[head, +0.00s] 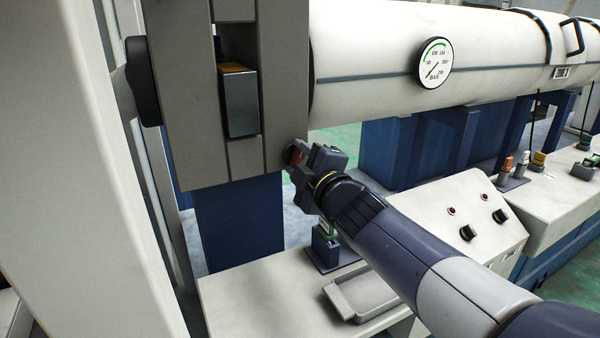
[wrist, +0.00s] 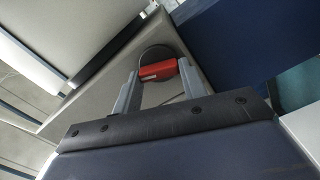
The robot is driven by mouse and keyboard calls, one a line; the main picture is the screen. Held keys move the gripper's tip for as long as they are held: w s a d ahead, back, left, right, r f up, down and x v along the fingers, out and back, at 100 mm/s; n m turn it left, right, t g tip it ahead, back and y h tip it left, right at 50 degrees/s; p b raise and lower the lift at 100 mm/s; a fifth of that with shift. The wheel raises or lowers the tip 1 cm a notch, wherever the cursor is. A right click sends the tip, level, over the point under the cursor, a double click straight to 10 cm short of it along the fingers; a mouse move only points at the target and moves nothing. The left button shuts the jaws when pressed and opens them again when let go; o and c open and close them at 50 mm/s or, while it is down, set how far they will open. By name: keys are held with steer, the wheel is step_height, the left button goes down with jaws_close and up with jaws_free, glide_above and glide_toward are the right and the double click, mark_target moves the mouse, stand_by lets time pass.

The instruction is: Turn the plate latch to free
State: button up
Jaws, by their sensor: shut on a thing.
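The plate latch is a red handle on a round dark disc, set on the grey plate housing (head: 185,110). In the wrist view the red latch (wrist: 158,71) lies between my two grey fingers, and the dark disc (wrist: 152,55) shows behind it. My gripper (wrist: 158,80) is shut on the latch, one finger at each end of it. In the head view my gripper (head: 297,160) is at the lower right edge of the housing, and only a bit of red latch (head: 295,156) shows beside it.
A white barrel with a pressure gauge (head: 434,63) runs to the right above my arm. A control box with knobs (head: 470,225) stands at the right. A grey tray (head: 345,303) and a small blue stand (head: 324,250) are on the white bench below.

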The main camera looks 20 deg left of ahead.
steer(key=shift+f+n+b, duration=0.15)
steer(key=shift+n+b, duration=0.8)
steer(key=shift+n, duration=0.95)
steer(key=o, duration=1)
steer(key=shift+p+v, duration=0.8)
steer(key=shift+v, duration=4.6)
